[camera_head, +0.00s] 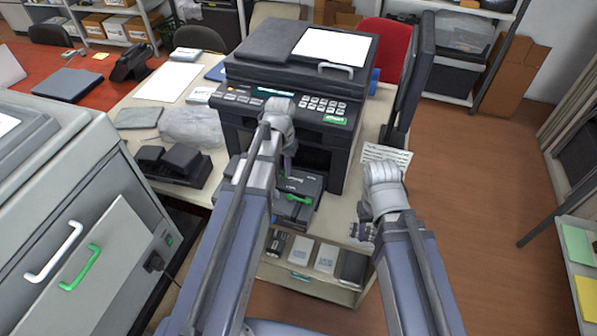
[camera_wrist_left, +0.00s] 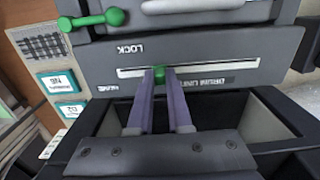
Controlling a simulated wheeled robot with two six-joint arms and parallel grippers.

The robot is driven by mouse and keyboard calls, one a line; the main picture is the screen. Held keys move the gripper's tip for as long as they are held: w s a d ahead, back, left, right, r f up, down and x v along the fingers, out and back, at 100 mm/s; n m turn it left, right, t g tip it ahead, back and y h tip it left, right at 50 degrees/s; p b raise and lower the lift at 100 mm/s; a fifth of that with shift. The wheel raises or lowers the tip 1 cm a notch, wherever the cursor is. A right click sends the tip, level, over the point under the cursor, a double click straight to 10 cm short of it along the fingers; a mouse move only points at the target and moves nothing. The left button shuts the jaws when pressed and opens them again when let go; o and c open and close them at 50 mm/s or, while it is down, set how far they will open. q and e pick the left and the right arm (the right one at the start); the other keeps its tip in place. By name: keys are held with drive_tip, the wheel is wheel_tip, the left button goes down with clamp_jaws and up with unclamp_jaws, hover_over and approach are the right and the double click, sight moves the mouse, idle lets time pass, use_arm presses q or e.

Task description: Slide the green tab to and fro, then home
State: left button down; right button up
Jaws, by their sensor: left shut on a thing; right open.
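The green tab (camera_wrist_left: 160,72) sits in a long pale slot (camera_wrist_left: 215,70) on the dark drum unit (camera_wrist_left: 200,50). It is left of the slot's middle in the left wrist view, apart from the slot's left end. A HOME mark is near that left end. My left gripper (camera_wrist_left: 160,78) is shut on the tab, one purple finger on each side. In the head view my left gripper (camera_head: 289,165) is over the drum unit (camera_head: 312,184), and the tab is hidden there. My right gripper (camera_head: 362,232) is open and empty, right of the unit.
A green lever (camera_wrist_left: 95,18) is near a LOCK mark on the unit; it also shows in the head view (camera_head: 300,198). The dark printer (camera_head: 300,90) stands behind. A black cradle (camera_head: 175,162) is left on the table. Boxes (camera_head: 300,250) lie on a shelf below.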

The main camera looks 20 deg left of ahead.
use_arm(q)
drive_tip(key=a, duration=1.1)
drive_tip(key=shift+w+a, duration=0.2)
drive_tip(key=shift+a, duration=0.1)
drive_tip(key=c, duration=0.8)
unclamp_jaws()
drive_tip(key=shift+a, duration=0.1)
drive_tip(key=shift+c, duration=0.2)
drive_tip(key=shift+r, duration=0.1)
wheel_tip(320, 180, up, 8)
drive_tip(key=p, duration=0.7)
drive_tip(key=shift+f+p, duration=0.2)
drive_tip(key=shift+p, duration=0.2)
